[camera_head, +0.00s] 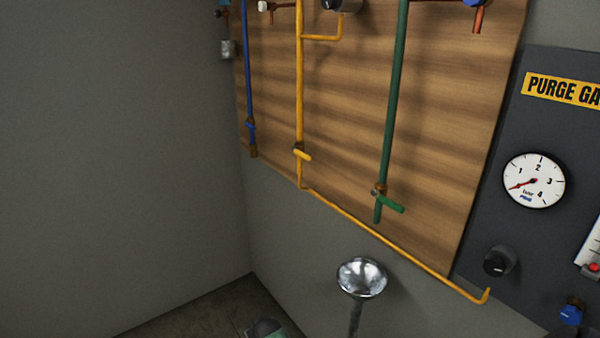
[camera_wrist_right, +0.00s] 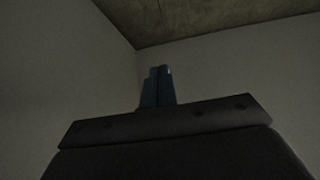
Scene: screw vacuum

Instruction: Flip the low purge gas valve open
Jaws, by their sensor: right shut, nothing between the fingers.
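A yellow pipe (camera_head: 299,90) runs down the wooden board, with a small yellow valve handle (camera_head: 303,155) low on it, set crosswise to the pipe. From its lower end the pipe runs right along the board's bottom to the dark purge gas panel (camera_head: 505,130). A green pipe (camera_head: 393,110) carries a green valve handle (camera_head: 392,204), also crosswise. No label names the low purge gas valve, so I cannot tell which it is. My right gripper (camera_wrist_right: 158,72) is shut and empty in the right wrist view, against bare walls. It touches no valve. My left gripper is out of view.
The panel holds a round gauge (camera_head: 533,181) and a black knob (camera_head: 498,261). A shiny metal bowl on a post (camera_head: 362,278) stands before the board. A blue pipe (camera_head: 248,70) runs down the board's left side. The grey wall at left is bare.

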